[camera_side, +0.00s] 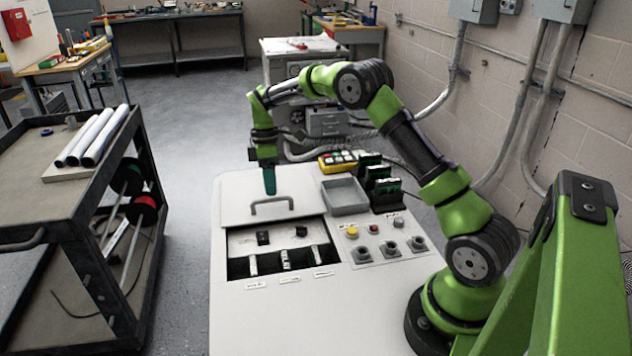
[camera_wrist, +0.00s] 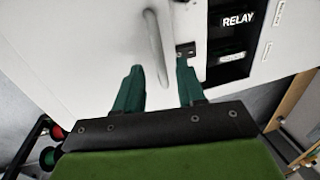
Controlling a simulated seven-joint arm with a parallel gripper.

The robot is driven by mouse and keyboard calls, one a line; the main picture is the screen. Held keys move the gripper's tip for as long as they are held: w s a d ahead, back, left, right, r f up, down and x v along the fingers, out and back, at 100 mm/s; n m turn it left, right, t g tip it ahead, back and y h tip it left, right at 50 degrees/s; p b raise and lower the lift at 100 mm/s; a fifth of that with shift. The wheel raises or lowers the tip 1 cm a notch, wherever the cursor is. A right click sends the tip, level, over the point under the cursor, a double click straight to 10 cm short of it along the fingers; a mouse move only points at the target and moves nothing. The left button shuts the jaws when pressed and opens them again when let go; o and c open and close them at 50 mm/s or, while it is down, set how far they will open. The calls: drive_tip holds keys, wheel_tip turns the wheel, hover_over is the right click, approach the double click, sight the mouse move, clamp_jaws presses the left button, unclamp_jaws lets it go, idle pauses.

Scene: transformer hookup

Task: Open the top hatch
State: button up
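The top hatch (camera_side: 240,208) is a flat light panel on the white cabinet, with a grey bar handle (camera_side: 272,202). In front of its near edge the compartment (camera_side: 285,252) is uncovered, showing dark slots and small black parts. My gripper (camera_side: 269,190) points down just behind and above the handle. In the wrist view the green fingers of my gripper (camera_wrist: 159,67) are apart and hold nothing. The handle (camera_wrist: 154,40) appears between and beyond the fingertips, against the hatch (camera_wrist: 95,45). I cannot tell whether it touches them.
A grey tray (camera_side: 345,197) and black-green blocks (camera_side: 382,188) stand right of the hatch. Buttons and knobs (camera_side: 375,240) are at the cabinet's front right. A dark cart (camera_side: 45,200) with pale tubes (camera_side: 93,137) stands to the left. A label "RELAY" (camera_wrist: 237,19) shows in the wrist view.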

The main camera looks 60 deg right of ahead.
wheel_tip(320, 180, up, 14)
drive_tip(key=w+d, duration=0.2)
idle(0.4)
drive_tip(key=s+a+r+m+t, duration=0.1)
drive_tip(key=s+a+m+t, duration=0.3)
drive_tip(key=s, duration=1)
drive_tip(key=s+a+r+m+t, duration=0.2)
drive_tip(key=s+a+m+t, duration=0.2)
drive_tip(key=s+a+m, duration=0.5)
drive_tip(key=s+a, duration=0.3)
drive_tip(key=s, duration=0.2)
drive_tip(key=shift+r+t, duration=0.3)
drive_tip(key=shift+t, duration=0.1)
drive_tip(key=shift+o, duration=0.2)
drive_tip(key=shift+s+a, duration=0.1)
